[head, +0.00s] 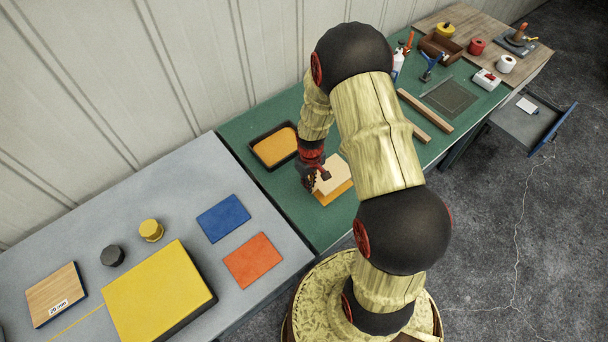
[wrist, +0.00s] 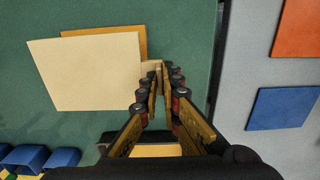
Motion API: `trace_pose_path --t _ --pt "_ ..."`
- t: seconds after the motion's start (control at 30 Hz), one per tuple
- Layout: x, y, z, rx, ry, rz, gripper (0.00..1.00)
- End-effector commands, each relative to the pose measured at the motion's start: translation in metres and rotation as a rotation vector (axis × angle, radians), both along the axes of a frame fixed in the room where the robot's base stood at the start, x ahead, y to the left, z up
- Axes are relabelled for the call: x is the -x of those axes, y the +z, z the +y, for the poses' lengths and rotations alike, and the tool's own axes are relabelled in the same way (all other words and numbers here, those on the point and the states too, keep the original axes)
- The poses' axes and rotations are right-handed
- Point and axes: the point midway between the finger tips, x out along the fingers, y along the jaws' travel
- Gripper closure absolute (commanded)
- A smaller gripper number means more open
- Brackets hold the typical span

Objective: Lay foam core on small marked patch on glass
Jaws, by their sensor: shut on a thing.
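My gripper (head: 318,173) is shut on a small tab or edge of a pale cream sheet (head: 331,171), which looks like the foam core. In the wrist view the fingers (wrist: 159,76) pinch the pale piece at its right side, and the sheet (wrist: 85,75) extends left. An orange-yellow sheet (head: 335,194) lies under it, partly covered; it also shows in the wrist view (wrist: 132,38). I cannot tell whether the two touch. A dark, see-through-looking rectangle (head: 449,97) lies farther along the green bench and may be the glass. I cannot make out a marked patch on it.
A black tray (head: 253,152) with an orange-yellow filling stands beside my gripper. Two wooden strips (head: 428,115) lie right of my arm. A grey table (head: 205,268) at left holds a yellow block (head: 155,290) and blue and orange sheets. An open drawer (head: 525,121) juts out at right.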

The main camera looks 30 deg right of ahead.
Motion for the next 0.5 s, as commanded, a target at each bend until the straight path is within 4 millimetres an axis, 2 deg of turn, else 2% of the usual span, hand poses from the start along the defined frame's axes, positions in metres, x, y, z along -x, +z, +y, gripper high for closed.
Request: trace_pose_path --t 0.27,0.5 --pt "0.0 -0.015 0.0 0.0 0.0 0.001 1.0" --pt "0.0 -0.036 0.0 0.0 0.0 0.0 1.0"
